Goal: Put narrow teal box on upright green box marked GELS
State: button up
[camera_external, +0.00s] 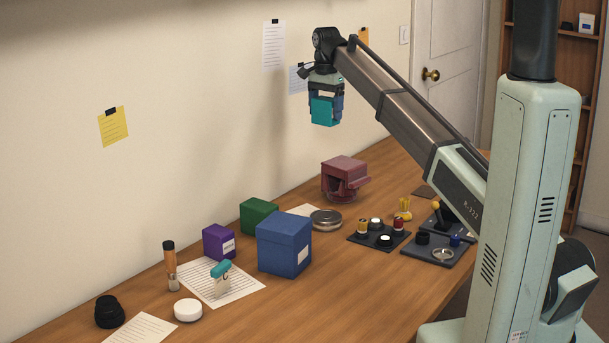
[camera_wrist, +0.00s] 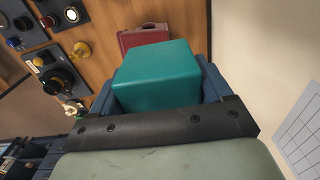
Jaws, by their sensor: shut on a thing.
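My gripper (camera_external: 326,100) is shut on the teal box (camera_external: 321,111) and holds it high above the table, near the wall. In the wrist view the teal box (camera_wrist: 157,76) fills the space between the blue fingers. A green box (camera_external: 259,216) stands on the table at the back, behind and left of a larger blue box (camera_external: 285,245) that hides part of it. No marking on the green box can be read from here. The held box is well apart from it, up and to the right.
A purple box (camera_external: 219,242) stands left of the green box. A maroon device (camera_external: 344,176), also in the wrist view (camera_wrist: 143,37), and a round metal tin (camera_external: 326,219) are to the right. Dark trays (camera_external: 379,238) with small parts lie farther right. The front middle of the table is clear.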

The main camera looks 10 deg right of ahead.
jog(key=s+a, duration=0.9)
jog(key=a, duration=0.3)
send_over(259, 204)
notch_tip(259, 204, down, 4)
jog(key=shift+n, duration=0.3)
jog(key=shift+w+f, duration=0.1)
jog(key=shift+f, duration=5.45)
jog(key=shift+f, duration=0.15)
jog(key=o, duration=1)
jog(key=shift+o, duration=0.2)
notch_tip(259, 204, up, 12)
